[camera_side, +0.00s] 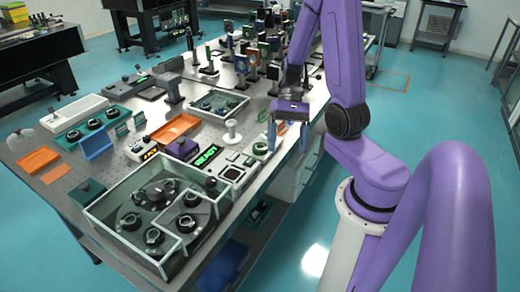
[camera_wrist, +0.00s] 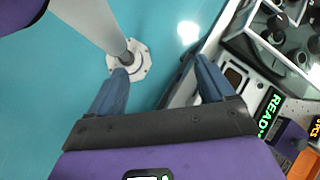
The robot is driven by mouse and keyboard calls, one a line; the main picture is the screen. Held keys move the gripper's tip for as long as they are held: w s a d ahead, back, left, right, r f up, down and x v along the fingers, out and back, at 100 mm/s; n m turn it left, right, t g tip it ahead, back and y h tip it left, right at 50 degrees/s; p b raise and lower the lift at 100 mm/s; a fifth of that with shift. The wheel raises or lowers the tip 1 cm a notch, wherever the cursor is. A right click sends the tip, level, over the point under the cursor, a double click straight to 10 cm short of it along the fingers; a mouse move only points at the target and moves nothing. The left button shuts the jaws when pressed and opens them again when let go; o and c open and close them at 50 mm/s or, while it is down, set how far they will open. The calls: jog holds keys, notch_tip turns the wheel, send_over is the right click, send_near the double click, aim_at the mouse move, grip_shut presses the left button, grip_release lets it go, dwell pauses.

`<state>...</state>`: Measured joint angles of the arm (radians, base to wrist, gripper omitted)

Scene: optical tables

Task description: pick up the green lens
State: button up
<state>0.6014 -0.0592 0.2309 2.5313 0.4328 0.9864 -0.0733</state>
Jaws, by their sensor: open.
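My gripper (camera_side: 288,137) is open and empty, pointing down above the right edge of the long optical table in the side view. Its two blue fingers also show in the wrist view (camera_wrist: 160,68), mostly over the floor, with the right finger near the table edge. I cannot surely tell which item is the green lens. Small upright greenish plates (camera_side: 139,117) stand left of the middle of the table in the side view. A small round mount with a greenish top (camera_side: 260,148) sits on the table just left of my gripper. No green lens is clear in the wrist view.
A clear-walled tray (camera_side: 97,222) of round black mounts fills the table's near end. A green-lit READY display (camera_side: 207,157), a white spool-like post (camera_side: 232,131) and an orange tray (camera_side: 176,130) stand left of my gripper. Many upright optics crowd the table's far end.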

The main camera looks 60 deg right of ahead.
jog(key=d+f+m+t+y, duration=0.1)
jog(key=d+m+t+y, duration=0.25)
jog(key=m, duration=0.35)
jog(key=m+t+h, duration=0.8)
jog(key=m+t, duration=0.5)
jog(key=m, duration=0.4)
send_near(258, 146)
jog(key=shift+m, duration=0.3)
jog(key=x, duration=0.7)
jog(key=shift+w+a+f, duration=0.15)
jog(key=shift+w+f, duration=0.1)
jog(key=shift+c, duration=0.3)
jog(key=c, duration=1.1)
jog(key=shift+r, duration=0.15)
